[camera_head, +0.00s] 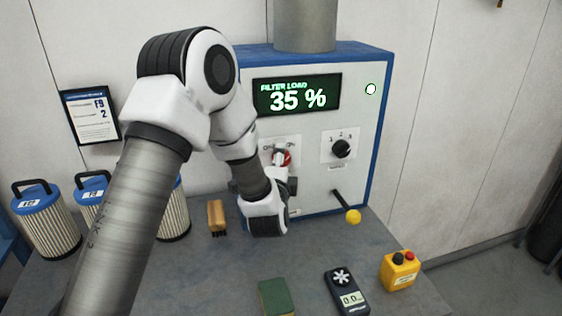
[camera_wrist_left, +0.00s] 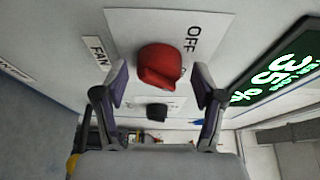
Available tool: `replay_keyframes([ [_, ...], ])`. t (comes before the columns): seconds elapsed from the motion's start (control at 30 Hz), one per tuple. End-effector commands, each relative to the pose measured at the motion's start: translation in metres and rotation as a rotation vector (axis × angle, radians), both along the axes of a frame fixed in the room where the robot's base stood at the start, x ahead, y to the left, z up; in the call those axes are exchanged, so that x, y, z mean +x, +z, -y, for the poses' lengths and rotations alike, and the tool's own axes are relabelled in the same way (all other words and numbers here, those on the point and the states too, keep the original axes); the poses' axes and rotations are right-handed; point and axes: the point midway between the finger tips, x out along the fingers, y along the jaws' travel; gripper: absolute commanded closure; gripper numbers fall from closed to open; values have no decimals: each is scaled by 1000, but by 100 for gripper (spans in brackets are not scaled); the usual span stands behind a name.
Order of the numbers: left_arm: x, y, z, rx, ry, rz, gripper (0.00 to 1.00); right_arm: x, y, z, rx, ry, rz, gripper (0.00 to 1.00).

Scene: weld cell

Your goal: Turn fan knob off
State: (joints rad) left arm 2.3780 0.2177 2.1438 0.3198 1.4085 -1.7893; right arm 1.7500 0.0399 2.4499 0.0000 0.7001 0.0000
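The red fan knob (camera_head: 286,158) sits on a white plate on the front of the blue-edged cabinet (camera_head: 345,68), partly hidden by my left gripper. In the left wrist view the knob (camera_wrist_left: 160,66) is on a plate marked OFF, with a FAN label (camera_wrist_left: 100,52) beside it. My left gripper (camera_wrist_left: 159,84) is open, one finger on each side of the knob, with visible gaps. The knob is not gripped. In the head view this gripper (camera_head: 280,180) is in front of the panel. The knob's exact setting is unclear. My right gripper is not in view.
A black selector knob (camera_head: 341,148) and a yellow-tipped lever (camera_head: 353,216) are right of the fan knob. The display (camera_head: 297,95) reads 35 %. Filters (camera_head: 45,222), a brush (camera_head: 216,216), a green pad (camera_head: 276,296), a meter (camera_head: 346,290) and a yellow button box (camera_head: 399,272) stand on the bench.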

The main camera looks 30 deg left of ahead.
Motion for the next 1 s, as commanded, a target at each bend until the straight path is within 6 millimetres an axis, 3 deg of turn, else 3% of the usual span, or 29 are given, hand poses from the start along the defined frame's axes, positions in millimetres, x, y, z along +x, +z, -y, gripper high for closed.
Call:
replay_keyframes([
  [0.03, 0, 0, 0, 0, 0, 0, 55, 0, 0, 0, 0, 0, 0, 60],
  [0.1, 0, 0, 0, 0, 0, 1, 80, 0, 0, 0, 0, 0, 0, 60],
  [0.13, 0, 0, 0, 0, 0, 1, 88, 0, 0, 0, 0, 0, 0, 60],
  [0.57, 1, 0, 0, -23, 1, 36, 88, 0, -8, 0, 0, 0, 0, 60],
  [1.0, 1, -5, 0, -209, 0, 264, 88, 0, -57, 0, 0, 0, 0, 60],
])
